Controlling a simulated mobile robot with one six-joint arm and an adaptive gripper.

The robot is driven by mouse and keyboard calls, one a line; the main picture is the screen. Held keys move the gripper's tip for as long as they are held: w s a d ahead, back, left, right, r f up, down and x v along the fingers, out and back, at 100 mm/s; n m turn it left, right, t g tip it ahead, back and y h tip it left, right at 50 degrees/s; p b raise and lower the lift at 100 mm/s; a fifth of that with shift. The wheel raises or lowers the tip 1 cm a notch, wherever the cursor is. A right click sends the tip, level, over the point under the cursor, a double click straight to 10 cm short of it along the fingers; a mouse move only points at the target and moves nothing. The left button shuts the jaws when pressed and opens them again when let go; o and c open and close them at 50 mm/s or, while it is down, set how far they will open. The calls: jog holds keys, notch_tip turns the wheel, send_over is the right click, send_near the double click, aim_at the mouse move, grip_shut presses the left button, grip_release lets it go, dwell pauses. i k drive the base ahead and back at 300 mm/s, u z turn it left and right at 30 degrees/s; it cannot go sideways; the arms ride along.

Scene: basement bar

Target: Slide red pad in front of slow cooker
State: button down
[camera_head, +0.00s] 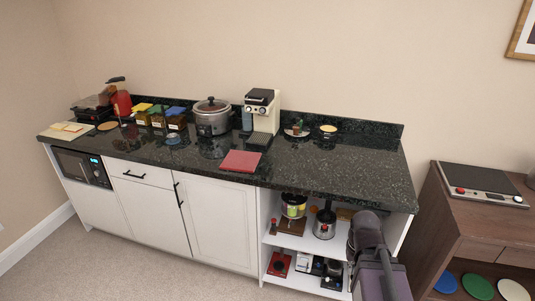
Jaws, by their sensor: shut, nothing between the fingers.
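The red pad (241,161) is a flat square lying on the dark granite countertop (320,168), close to its front edge. The slow cooker (211,121) is grey with a lid and stands at the back of the counter. The pad is nearer the front than the cooker and off to its right, with bare counter between them. My arm shows at the lower right, in front of the open shelves and apart from the pad. The fingers of my gripper cannot be made out.
A coffee machine (262,112) stands right of the cooker. Colored-lid containers (157,116) and a red appliance (121,102) are to its left. The right front counter is clear.

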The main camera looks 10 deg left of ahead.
aim_at(236, 159)
jog(key=z, duration=0.1)
jog(key=i, duration=1.2)
jog(key=z, duration=0.05)
